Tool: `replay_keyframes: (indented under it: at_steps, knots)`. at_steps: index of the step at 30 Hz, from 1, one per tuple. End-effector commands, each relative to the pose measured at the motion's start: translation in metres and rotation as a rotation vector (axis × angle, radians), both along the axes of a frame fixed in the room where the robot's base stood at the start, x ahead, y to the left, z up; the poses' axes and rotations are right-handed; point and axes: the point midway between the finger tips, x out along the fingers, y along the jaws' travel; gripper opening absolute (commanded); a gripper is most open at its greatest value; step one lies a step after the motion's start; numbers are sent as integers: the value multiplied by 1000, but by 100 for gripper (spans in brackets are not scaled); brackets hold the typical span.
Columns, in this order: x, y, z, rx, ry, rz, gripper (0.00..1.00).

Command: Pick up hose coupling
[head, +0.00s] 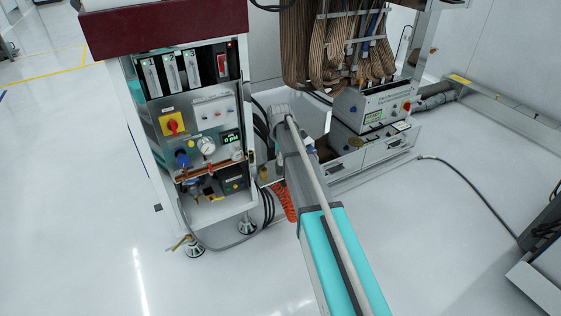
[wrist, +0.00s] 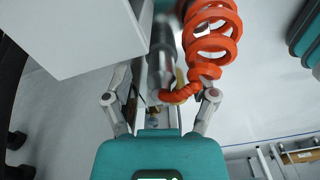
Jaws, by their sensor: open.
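In the wrist view, a grey metal cylinder that looks like the hose coupling (wrist: 163,58) stands between and beyond the fingers of my gripper (wrist: 164,84). An orange coiled hose (wrist: 213,42) hangs at its right, and its lower end curls in towards the metal part. The hose passes close to the right finger; I cannot tell whether they touch. My gripper is open, with nothing clamped between the fingers. In the head view the orange coil (head: 284,203) shows beside my arm, low by the cabinet. The coupling and my fingertips cannot be made out there.
A control cabinet (head: 205,120) with gauges and switches stands close at the left of my arm. A grey unit (head: 370,108) below brown cable bundles (head: 340,45) stands behind on the right. Black cables (head: 267,205) hang by the cabinet. The white floor (head: 420,230) is mostly clear.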

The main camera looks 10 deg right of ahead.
Motion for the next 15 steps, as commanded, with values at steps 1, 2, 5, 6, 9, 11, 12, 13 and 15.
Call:
replay_keyframes:
  at_steps: [1,2,5,6,9,11,12,13,15]
  knots:
    - [0,0,0,0,0,0,75]
    - [0,0,0,0,0,0,75]
    - [0,0,0,0,0,0,75]
    - [0,0,0,0,0,0,75]
    - [0,0,0,0,0,0,75]
    - [0,0,0,0,0,0,75]
    - [0,0,0,0,0,0,75]
    - [0,0,0,0,0,0,69]
    - [0,0,0,0,0,0,56]
